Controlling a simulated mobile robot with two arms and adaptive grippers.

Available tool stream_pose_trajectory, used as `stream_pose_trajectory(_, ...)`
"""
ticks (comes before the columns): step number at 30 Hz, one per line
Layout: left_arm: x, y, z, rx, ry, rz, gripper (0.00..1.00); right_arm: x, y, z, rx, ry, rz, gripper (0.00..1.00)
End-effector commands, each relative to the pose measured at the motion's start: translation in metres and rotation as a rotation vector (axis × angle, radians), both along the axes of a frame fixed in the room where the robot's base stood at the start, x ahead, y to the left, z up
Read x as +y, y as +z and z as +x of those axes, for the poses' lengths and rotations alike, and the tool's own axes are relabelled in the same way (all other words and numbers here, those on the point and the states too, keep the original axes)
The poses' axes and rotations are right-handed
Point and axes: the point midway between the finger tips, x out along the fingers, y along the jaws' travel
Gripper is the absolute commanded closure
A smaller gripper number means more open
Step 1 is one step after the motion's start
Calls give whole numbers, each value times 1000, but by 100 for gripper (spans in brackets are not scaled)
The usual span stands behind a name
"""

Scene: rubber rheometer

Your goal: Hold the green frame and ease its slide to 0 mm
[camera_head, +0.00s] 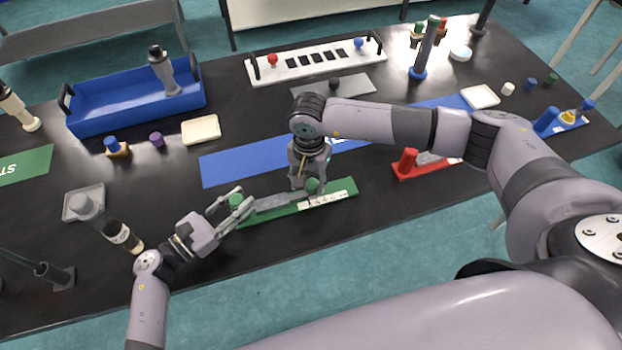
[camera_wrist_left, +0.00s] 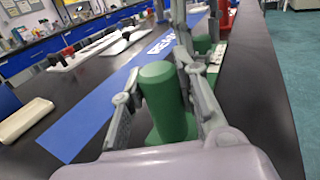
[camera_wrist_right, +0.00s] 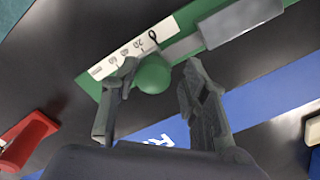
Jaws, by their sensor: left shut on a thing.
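The green frame (camera_head: 340,194) lies on the black table, with a grey slide (camera_head: 270,202) along it and a white numbered scale (camera_wrist_right: 122,57). My left gripper (camera_head: 236,204) is shut on the upright green post (camera_wrist_left: 167,100) at the frame's left end. My right gripper (camera_head: 308,184) points down over the slide's round green knob (camera_wrist_right: 152,74). Its fingers stand either side of the knob, with a visible gap on the right, so it looks open.
A blue strip (camera_head: 228,168) lies behind the frame. A red frame (camera_head: 425,166) stands to its right. A blue tray (camera_head: 135,105) and a white panel (camera_head: 310,63) are at the back. A grey fixture (camera_head: 88,205) stands left of my left gripper. The table's front edge is close.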

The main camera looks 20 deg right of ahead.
Motion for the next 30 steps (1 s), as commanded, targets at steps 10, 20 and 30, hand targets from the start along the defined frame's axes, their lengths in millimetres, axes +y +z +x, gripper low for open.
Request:
stream_pose_trajectory(10, 1, 0, 0, 2, 2, 0, 100, -2, 0, 0, -1, -2, -4, 51)
stream_pose_trajectory(20, 2, 0, 0, 1, 3, 0, 100, -2, 41, 2, -6, -2, -2, 51)
stream_pose_trajectory(30, 2, 0, 1, 1, 3, 0, 100, -2, 105, 1, -3, -1, -2, 51)
